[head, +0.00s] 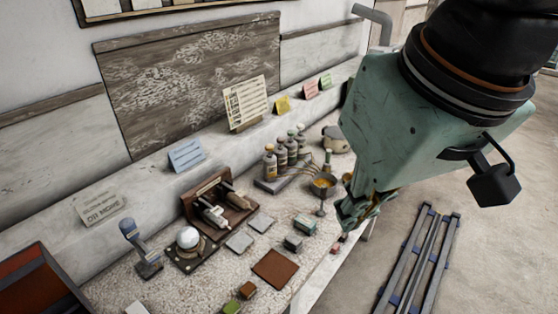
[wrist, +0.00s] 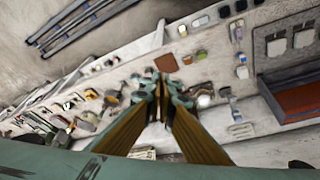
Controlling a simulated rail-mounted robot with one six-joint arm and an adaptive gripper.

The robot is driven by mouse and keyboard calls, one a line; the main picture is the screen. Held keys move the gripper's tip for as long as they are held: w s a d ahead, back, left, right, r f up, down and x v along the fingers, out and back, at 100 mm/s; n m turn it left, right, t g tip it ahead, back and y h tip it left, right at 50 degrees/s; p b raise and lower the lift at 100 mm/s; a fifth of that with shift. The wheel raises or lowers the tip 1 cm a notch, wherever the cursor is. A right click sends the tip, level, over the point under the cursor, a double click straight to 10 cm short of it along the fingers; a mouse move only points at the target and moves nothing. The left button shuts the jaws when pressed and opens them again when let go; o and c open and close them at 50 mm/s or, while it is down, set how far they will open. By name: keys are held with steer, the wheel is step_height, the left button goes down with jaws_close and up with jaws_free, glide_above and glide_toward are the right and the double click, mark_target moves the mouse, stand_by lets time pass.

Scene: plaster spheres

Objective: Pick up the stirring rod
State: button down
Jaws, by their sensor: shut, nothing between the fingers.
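I cannot clearly make out the stirring rod in either view. A bowl with amber contents (head: 323,184) stands on the speckled bench just left of my gripper, and a thin upright piece (head: 327,160) shows behind it; I cannot tell what that piece is. My gripper (head: 347,218) is over the bench's front edge at the right and hides part of the bench behind it. In the wrist view my gripper (wrist: 161,90) shows its two fingers together at the tips, shut and empty, above the bench.
Several bottles (head: 284,153) stand in a row behind the bowl. A wooden holder with two tools (head: 218,206), a white sphere (head: 188,237) and a brown tile (head: 275,268) are farther left. A blue-grey rail frame (head: 418,262) lies on the floor at right.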

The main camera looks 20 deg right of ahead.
steer(key=c, duration=3.4)
jaws_free()
steer(key=o, duration=0.8)
steer(key=shift+a+f, duration=0.1)
